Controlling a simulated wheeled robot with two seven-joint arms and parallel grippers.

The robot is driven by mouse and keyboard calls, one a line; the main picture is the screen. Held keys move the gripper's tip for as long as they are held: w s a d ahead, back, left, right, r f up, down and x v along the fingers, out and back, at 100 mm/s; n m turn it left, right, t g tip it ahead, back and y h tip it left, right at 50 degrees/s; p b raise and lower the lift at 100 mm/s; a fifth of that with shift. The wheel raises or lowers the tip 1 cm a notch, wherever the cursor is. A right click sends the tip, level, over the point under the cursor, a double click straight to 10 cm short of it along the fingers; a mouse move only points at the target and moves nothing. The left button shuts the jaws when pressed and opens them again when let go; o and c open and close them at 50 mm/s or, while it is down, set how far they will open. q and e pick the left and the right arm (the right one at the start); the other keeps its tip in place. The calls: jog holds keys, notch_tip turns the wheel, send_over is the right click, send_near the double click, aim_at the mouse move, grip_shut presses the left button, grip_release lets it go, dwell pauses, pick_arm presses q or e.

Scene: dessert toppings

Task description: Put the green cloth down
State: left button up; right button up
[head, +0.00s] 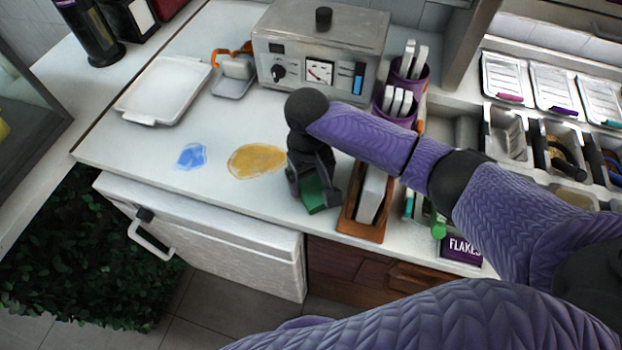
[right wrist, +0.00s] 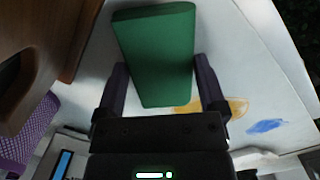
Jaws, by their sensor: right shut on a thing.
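The green cloth (head: 313,194) is a small block-like piece, held at the counter's front edge in the head view. It fills the upper middle of the right wrist view (right wrist: 155,55). My right gripper (head: 315,192) is shut on it, with one dark finger on each side. The cloth is over or on the white counter (head: 225,205); I cannot tell whether it touches. My left gripper is not in view.
A yellow stain (head: 257,161) and a blue stain (head: 192,156) lie left of the gripper. A wooden holder (head: 350,215) stands close on the right. A white tray (head: 160,88) and a metal machine (head: 320,50) are behind.

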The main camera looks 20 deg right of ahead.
jog(key=o, duration=1)
jog(key=shift+o, duration=0.2)
notch_tip(320, 180, up, 12)
jog(key=w+p, duration=0.1)
jog(key=p, duration=0.3)
jog(key=shift+a+p, duration=0.15)
jog(key=shift+p, duration=0.15)
